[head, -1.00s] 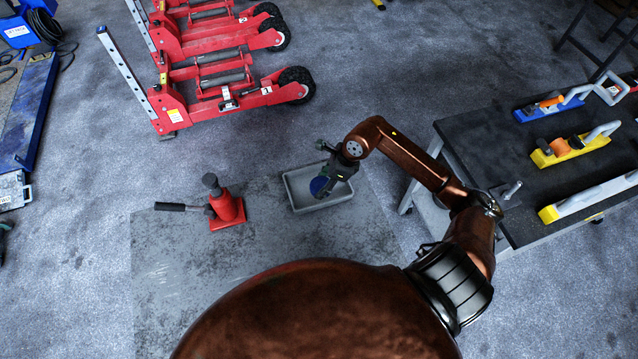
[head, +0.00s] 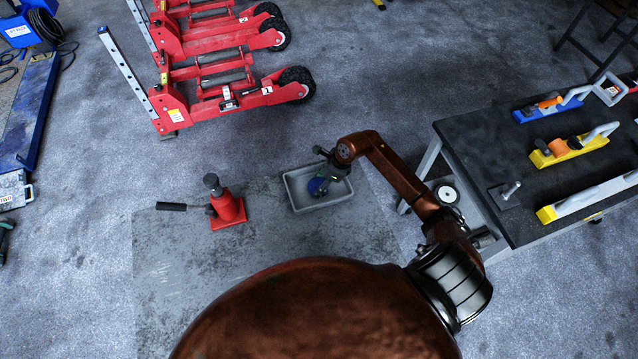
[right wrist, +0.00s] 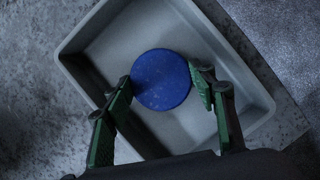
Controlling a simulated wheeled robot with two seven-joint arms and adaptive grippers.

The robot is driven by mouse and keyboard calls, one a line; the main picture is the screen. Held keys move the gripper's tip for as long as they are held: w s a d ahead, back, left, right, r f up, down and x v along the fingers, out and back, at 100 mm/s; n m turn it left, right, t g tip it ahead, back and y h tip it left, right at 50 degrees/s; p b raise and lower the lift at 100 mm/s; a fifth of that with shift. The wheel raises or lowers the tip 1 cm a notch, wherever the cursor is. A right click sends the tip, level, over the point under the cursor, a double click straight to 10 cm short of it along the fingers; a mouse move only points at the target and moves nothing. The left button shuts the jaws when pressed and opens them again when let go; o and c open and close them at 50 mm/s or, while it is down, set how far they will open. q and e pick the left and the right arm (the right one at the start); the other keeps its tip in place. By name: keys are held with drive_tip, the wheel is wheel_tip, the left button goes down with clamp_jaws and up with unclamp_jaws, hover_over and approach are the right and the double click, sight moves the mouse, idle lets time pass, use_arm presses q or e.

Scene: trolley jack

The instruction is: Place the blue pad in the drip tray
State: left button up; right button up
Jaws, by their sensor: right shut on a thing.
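The blue pad (right wrist: 160,80) is a round disc, held between the two green-lined fingers of my right gripper (right wrist: 162,90). In the head view the pad (head: 318,187) shows inside the outline of the grey drip tray (head: 300,208), below my right gripper (head: 322,178). The tray is a shallow rectangular box, and it also fills much of the right wrist view (right wrist: 82,68). I cannot tell whether the pad touches the tray floor. My left gripper is not in view.
Red trolley jacks (head: 215,95) stand at the back. A dark-topped cart (head: 490,150) with yellow and blue tools is on the right.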

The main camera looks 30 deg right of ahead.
drive_tip(key=o, duration=1.3)
drive_tip(key=shift+f, duration=0.1)
drive_tip(key=shift+r, duration=0.25)
drive_tip(key=v, duration=1.1)
drive_tip(key=shift+s+d+r, duration=0.15)
drive_tip(key=shift+s+r, duration=0.05)
drive_tip(key=shift+r, duration=0.15)
